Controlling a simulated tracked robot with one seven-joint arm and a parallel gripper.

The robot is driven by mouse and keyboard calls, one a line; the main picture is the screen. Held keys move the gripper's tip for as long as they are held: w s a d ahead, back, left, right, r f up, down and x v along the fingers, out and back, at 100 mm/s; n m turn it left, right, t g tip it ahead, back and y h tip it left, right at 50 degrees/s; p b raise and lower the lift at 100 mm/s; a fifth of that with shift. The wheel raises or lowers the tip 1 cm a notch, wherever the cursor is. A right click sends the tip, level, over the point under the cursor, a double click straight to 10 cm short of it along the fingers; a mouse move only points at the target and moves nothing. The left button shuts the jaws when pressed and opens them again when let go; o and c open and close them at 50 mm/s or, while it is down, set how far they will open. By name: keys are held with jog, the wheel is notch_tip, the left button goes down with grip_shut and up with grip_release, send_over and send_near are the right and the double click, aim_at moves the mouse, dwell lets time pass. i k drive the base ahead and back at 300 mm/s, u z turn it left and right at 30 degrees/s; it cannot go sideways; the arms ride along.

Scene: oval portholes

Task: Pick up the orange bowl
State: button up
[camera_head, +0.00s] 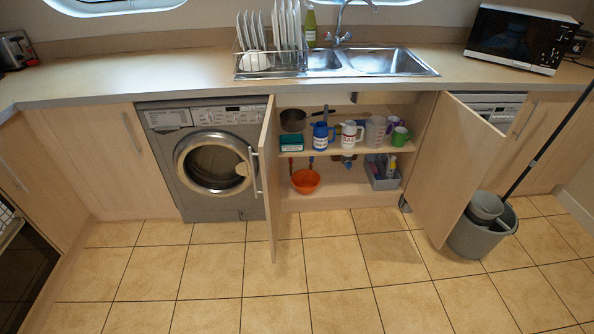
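The orange bowl (306,181) sits on the bottom shelf of the open cupboard (340,187) under the sink, at the left side of that shelf. It looks upright, and its front is unobstructed in this view. My gripper is not in view, so its state and position do not show.
Two cupboard doors stand open, the left (267,178) and the right (450,170). A grey caddy (382,178) with bottles is right of the bowl. Jugs and mugs fill the shelf above. A mop bucket (480,235) stands at the right. The tiled floor (320,265) in front is clear.

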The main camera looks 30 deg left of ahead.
aim_at(306, 181)
jog(key=u, duration=0.25)
jog(key=i, duration=0.85)
jog(key=u, duration=0.45)
jog(key=k, duration=0.85)
jog(key=u, duration=0.2)
jog(key=i, duration=0.85)
jog(key=z, duration=0.05)
